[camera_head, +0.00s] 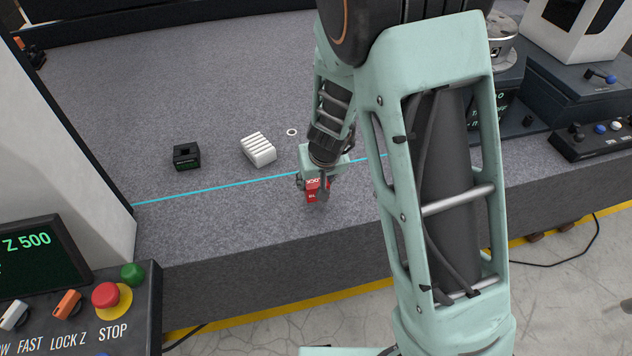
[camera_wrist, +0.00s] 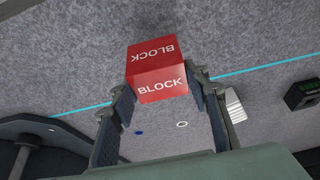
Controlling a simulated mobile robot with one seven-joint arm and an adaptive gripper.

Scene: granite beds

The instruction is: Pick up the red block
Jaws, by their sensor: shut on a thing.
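The red block (camera_wrist: 158,78) has white "BLOCK" lettering and sits between the fingertips of my gripper (camera_wrist: 160,97) in the wrist view. The fingers press on its left and right sides. In the head view the red block (camera_head: 313,192) shows below my gripper (camera_head: 314,184), near the front edge of the granite bed, on the front side of the cyan line. Part of the block is hidden by the fingers there. I cannot tell whether it touches the granite or hangs just above it.
A white ribbed block (camera_head: 258,150) and a black block with a small display (camera_head: 187,156) lie on the granite bed (camera_head: 230,95), beyond the cyan line. A small white ring (camera_head: 292,132) lies near them. A control panel (camera_head: 85,305) stands at the front left.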

